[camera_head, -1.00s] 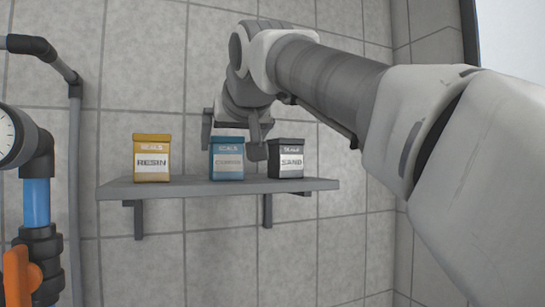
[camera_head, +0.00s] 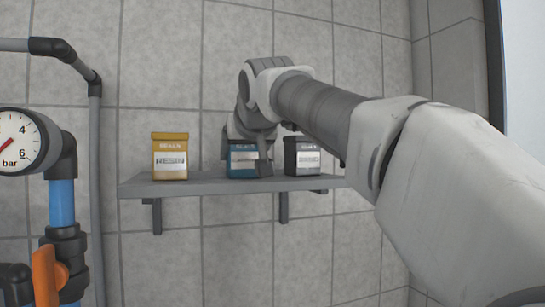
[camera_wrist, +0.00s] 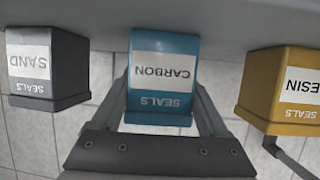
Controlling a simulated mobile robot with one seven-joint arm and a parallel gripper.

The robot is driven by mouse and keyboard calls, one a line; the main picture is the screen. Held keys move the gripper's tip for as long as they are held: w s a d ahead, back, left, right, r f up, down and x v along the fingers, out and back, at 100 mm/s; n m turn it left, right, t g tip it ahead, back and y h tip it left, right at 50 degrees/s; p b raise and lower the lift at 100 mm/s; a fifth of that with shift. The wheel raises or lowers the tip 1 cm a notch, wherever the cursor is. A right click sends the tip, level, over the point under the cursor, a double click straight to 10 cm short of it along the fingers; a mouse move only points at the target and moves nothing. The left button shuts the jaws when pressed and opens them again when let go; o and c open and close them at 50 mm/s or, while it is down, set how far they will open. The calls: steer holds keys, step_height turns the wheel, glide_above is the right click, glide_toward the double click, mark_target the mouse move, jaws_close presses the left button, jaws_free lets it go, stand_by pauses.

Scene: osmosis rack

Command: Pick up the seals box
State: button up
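Three boxes with SEALS on their lids stand on a grey shelf (camera_head: 215,187). The blue one is labelled CARBON in the wrist view (camera_wrist: 165,62) and is the middle box (camera_head: 242,170). The yellow one (camera_head: 170,144) is labelled RESIN, and the black one (camera_head: 303,144) SAND. My gripper (camera_head: 247,160) is at the blue box, with its fingers open on either side of it. In the upside-down wrist view, the fingers (camera_wrist: 162,88) straddle the blue box; whether either touches it I cannot tell. The box is upright on the shelf.
The yellow box (camera_wrist: 285,92) and black box (camera_wrist: 46,65) stand close to either side of my gripper in the wrist view. A tiled wall is behind the shelf. At left are a pressure gauge (camera_head: 20,142), pipes and an orange valve handle (camera_head: 46,275).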

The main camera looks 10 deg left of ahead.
steer(key=c, duration=0.6)
steer(key=shift+c, duration=0.2)
steer(key=shift+r, duration=0.2)
steer(key=shift+r, duration=0.2)
steer(key=r, duration=0.2)
steer(key=d+r+p, duration=0.1)
steer(key=r, duration=0.1)
steer(key=shift+s+r, duration=0.1)
steer(key=shift+s, duration=0.05)
steer(key=s+d+r, duration=0.3)
steer(key=d+r, duration=0.3)
steer(key=d, duration=0.4)
steer(key=shift+s+p, duration=0.3)
steer(key=shift+p, duration=0.15)
